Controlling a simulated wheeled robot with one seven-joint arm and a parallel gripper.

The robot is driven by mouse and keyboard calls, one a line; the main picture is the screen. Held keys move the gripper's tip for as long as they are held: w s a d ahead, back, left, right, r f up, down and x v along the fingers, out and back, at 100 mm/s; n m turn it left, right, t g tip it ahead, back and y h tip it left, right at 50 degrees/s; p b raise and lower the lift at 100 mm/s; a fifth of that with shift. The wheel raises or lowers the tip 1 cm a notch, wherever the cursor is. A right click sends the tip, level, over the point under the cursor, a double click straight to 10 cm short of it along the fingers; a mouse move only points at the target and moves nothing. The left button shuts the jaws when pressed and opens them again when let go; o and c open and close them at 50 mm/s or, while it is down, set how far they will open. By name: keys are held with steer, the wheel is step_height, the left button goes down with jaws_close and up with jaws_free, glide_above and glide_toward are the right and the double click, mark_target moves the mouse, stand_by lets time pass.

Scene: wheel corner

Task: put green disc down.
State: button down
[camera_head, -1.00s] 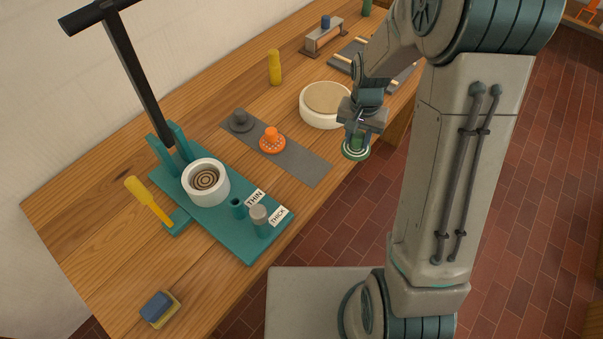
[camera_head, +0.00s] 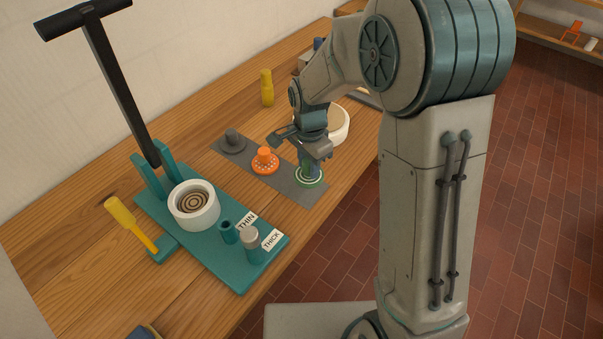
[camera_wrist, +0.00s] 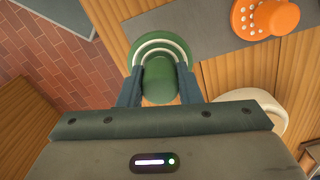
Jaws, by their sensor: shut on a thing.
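The green disc (camera_head: 310,180) has pale rings and an upright green knob. My gripper (camera_head: 311,160) is shut on its knob, with the disc below the fingers. In the wrist view the green disc (camera_wrist: 160,48) shows between the two fingers of my gripper (camera_wrist: 158,85). The disc is over the near right end of the grey mat (camera_head: 286,182). I cannot tell whether it touches the mat.
A teal press base (camera_head: 240,272) with a white ring-shaped cup (camera_head: 194,205) and a long black lever (camera_head: 118,85) stands left.

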mark_target(302, 172)
steer(key=shift+w+a+f, duration=0.4)
steer(key=shift+a+f, duration=0.1)
steer(key=shift+a, duration=0.25)
steer(key=shift+f, duration=2.05)
steer(key=shift+f, duration=0.2)
steer(key=c, duration=1)
jaws_free()
steer(key=shift+c, duration=0.2)
steer(key=shift+r, duration=0.15)
